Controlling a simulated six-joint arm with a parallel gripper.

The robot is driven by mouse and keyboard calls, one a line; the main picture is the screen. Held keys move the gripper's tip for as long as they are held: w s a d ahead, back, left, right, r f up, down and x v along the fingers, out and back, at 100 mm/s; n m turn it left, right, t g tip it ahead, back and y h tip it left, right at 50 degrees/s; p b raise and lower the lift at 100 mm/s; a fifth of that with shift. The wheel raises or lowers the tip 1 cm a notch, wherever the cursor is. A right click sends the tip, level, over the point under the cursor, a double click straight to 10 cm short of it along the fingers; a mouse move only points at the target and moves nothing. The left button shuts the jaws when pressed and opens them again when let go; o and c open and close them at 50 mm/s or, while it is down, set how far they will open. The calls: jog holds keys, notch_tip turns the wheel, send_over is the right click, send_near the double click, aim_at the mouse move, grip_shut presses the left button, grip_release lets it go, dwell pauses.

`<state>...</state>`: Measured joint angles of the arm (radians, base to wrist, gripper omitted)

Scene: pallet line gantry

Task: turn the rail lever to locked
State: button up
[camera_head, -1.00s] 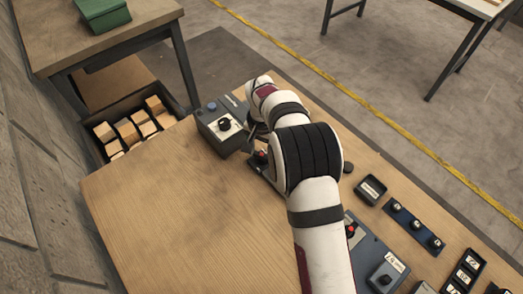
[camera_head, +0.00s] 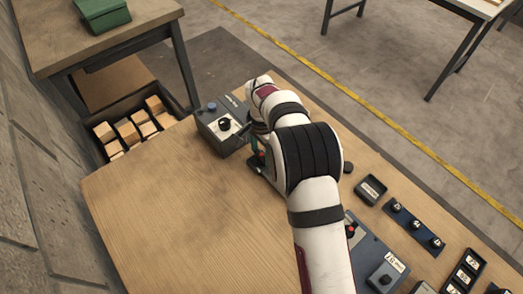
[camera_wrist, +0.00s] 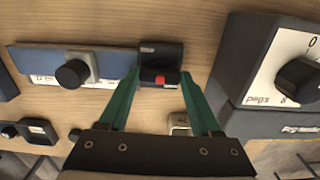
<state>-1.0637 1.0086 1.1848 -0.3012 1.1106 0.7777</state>
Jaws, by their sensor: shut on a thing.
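The rail lever (camera_wrist: 160,78) shows in the wrist view as a red-ended piece on a small dark mount (camera_wrist: 161,51). My gripper (camera_wrist: 160,77) has its two green fingers on either side of the lever and is shut on it. In the head view, my gripper (camera_head: 257,150) is over the dark mount (camera_head: 257,167) near the table's far end, beside the grey dial box. My arm and fingers hide most of the lever there. Its position marking cannot be read in either view.
A grey box (camera_wrist: 245,75) with a black dial knob (camera_wrist: 300,78) stands close to the right in the wrist view. A blue panel (camera_wrist: 35,60) with a black knob (camera_wrist: 73,73) lies to the left. The wooden tabletop (camera_head: 180,215) is clear left of my arm.

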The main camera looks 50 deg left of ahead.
aim_at(261, 155)
jog(key=o, duration=1.4)
notch_tip(261, 155, up, 16)
jog(key=shift+f, duration=0.1)
